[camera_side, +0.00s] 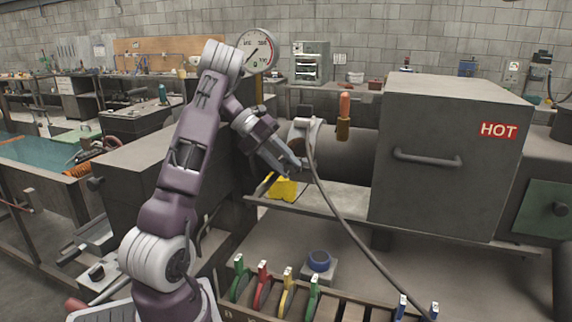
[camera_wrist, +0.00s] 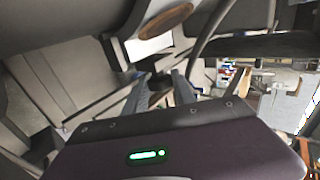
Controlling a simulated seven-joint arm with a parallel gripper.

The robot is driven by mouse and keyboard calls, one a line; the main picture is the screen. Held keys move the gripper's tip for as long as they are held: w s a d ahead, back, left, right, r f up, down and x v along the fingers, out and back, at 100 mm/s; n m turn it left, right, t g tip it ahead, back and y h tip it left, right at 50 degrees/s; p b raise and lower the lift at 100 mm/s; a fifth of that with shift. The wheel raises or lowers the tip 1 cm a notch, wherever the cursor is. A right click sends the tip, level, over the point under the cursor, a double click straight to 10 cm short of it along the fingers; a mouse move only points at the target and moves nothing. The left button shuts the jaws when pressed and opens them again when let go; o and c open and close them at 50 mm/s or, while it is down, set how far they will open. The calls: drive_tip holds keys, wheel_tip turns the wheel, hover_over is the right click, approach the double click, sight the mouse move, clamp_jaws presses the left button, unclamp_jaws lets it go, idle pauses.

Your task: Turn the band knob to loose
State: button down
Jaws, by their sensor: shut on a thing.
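My gripper (camera_side: 298,166) reaches down and right to the near side of the grey horizontal tube (camera_side: 350,152), just below a pale band fitting (camera_side: 308,126) on its left end. In the wrist view the two fingers of my gripper (camera_wrist: 160,84) stand on either side of a small dark part, which seems to be the band knob (camera_wrist: 159,82). The fingers are shut on it. They hide most of the knob, and its loose or tight setting cannot be read. A round dial (camera_side: 257,52) with a red arc stands behind my arm.
A grey box marked HOT (camera_side: 450,150) stands right of the tube. A grey hose (camera_side: 345,217) runs from the band fitting down to the right. A yellow block (camera_side: 283,188) lies under my gripper. Colored levers (camera_side: 288,285) line the front. An orange-handled tool (camera_side: 344,112) stands upright.

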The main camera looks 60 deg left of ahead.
drive_tip(key=c, duration=1)
unclamp_jaws()
drive_tip(key=shift+c, duration=0.2)
drive_tip(key=v, duration=0.7)
